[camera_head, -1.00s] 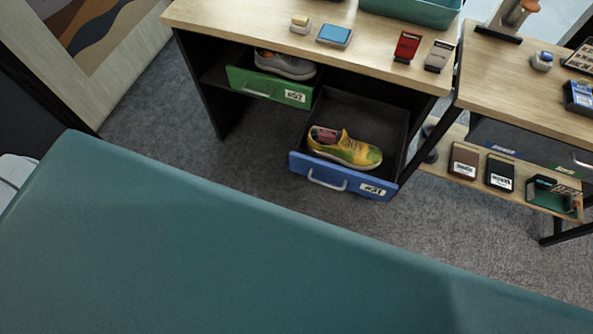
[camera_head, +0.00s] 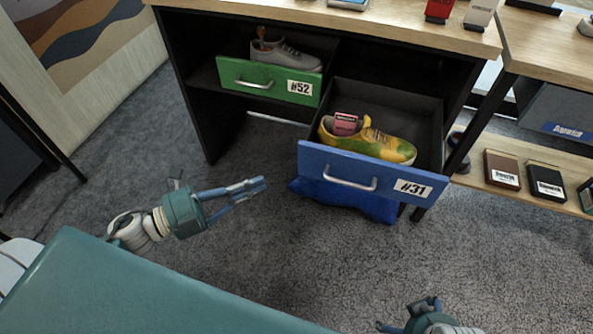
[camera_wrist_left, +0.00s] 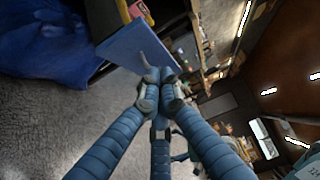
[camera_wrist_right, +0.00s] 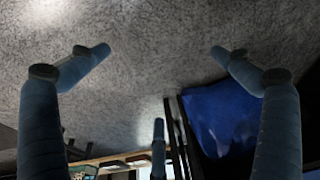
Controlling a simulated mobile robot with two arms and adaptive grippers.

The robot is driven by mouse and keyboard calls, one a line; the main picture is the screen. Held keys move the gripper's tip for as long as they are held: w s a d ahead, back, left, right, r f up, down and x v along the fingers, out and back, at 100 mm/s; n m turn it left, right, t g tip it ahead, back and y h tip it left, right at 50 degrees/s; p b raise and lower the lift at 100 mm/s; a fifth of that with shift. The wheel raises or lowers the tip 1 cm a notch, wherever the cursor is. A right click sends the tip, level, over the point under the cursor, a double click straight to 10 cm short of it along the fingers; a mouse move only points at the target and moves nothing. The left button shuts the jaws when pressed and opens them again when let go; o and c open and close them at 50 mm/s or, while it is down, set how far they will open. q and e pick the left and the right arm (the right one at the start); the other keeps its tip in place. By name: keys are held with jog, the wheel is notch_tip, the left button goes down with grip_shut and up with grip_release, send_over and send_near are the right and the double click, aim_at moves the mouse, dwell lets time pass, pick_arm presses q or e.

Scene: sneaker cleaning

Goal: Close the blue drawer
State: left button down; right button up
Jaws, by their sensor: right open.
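The blue drawer (camera_head: 331,176), labelled #31, is pulled out from under the wooden-topped desk in the head view. A yellow-green sneaker with a pink item in it (camera_head: 370,140) lies inside. My left gripper (camera_head: 262,185) is to the left of the drawer front, apart from its silver handle, with its fingertips together and nothing between them. In the left wrist view the blue drawer front (camera_wrist_left: 133,45) shows beyond the fingertips. My right gripper (camera_head: 405,312) is at the bottom edge of the head view, in front of the drawer. Its fingers are spread and empty in the right wrist view.
A green drawer (camera_head: 235,75), labelled #52, stands partly out with a grey sneaker (camera_head: 290,56) in it. A blue bag (camera_head: 350,204) is on the floor below the blue drawer. A lower shelf at the right holds small boxes (camera_head: 502,168). Carpet in front is clear.

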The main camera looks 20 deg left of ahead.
aim_at(300, 156)
pick_arm(q)
jog(key=shift+w+a+b+x, duration=0.1)
jog(key=shift+w+a+x, duration=0.2)
jog(key=shift+x, duration=1.85)
jog(key=shift+w+a+b+x, duration=0.15)
jog(key=shift+w+a+x, duration=0.2)
jog(key=shift+x, duration=1.8)
jog(key=shift+w+a+b+x, duration=0.1)
jog(key=shift+w+a+x, duration=0.2)
jog(key=shift+x, duration=1.85)
pick_arm(e)
jog(key=shift+w+v, duration=0.15)
jog(key=shift+v, duration=0.7)
jog(key=shift+w+v, duration=0.15)
jog(key=shift+v, duration=0.75)
